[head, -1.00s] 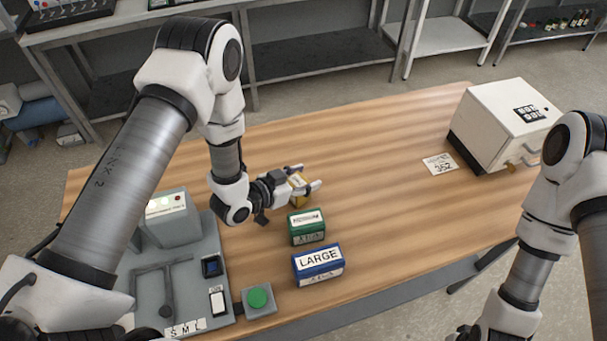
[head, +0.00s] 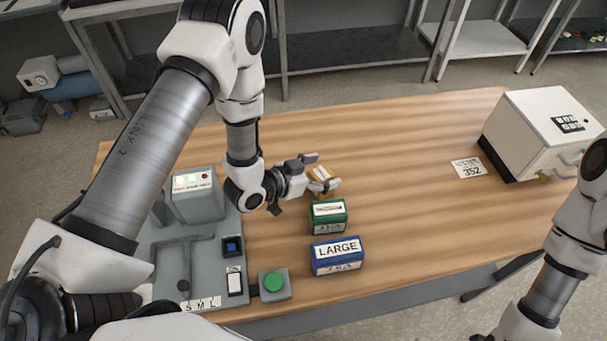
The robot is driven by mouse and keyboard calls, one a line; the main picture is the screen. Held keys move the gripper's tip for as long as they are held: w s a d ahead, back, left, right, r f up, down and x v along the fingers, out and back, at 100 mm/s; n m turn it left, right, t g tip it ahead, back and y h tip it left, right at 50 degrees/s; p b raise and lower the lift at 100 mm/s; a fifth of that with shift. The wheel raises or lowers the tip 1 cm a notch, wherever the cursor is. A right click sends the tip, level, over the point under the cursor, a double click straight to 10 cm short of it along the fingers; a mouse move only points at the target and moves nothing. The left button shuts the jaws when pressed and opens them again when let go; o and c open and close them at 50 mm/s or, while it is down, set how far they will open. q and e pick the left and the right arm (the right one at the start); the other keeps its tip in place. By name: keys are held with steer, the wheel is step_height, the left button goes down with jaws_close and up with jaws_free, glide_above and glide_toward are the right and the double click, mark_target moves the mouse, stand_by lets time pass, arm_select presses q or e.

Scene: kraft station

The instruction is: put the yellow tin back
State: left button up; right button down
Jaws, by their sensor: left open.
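The yellow tin (head: 321,174) sits on the wooden table, just behind the green tin. My left gripper (head: 322,172) is open, with its fingers on either side of the yellow tin. One finger partly covers the tin, and I cannot tell whether they touch. The green tin (head: 328,217) with a white label stands in front of it. The blue tin (head: 338,257), labelled LARGE, stands nearer still. The three form a rough row. My right arm is at the right edge, and its gripper is out of view.
A grey station (head: 205,255) with S M L marks and a lit panel stands left, a green button (head: 273,282) beside it. A white cabinet (head: 540,130) and a card reading 352 (head: 467,168) are at the right. The table's middle right is clear.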

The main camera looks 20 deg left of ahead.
arm_select(q)
steer(key=b+v, duration=0.1)
steer(key=v, duration=0.8)
steer(key=shift+s+b, duration=0.25)
steer(key=shift+b, duration=0.1)
steer(key=shift+a+r, duration=0.1)
steer(key=shift+r, duration=0.05)
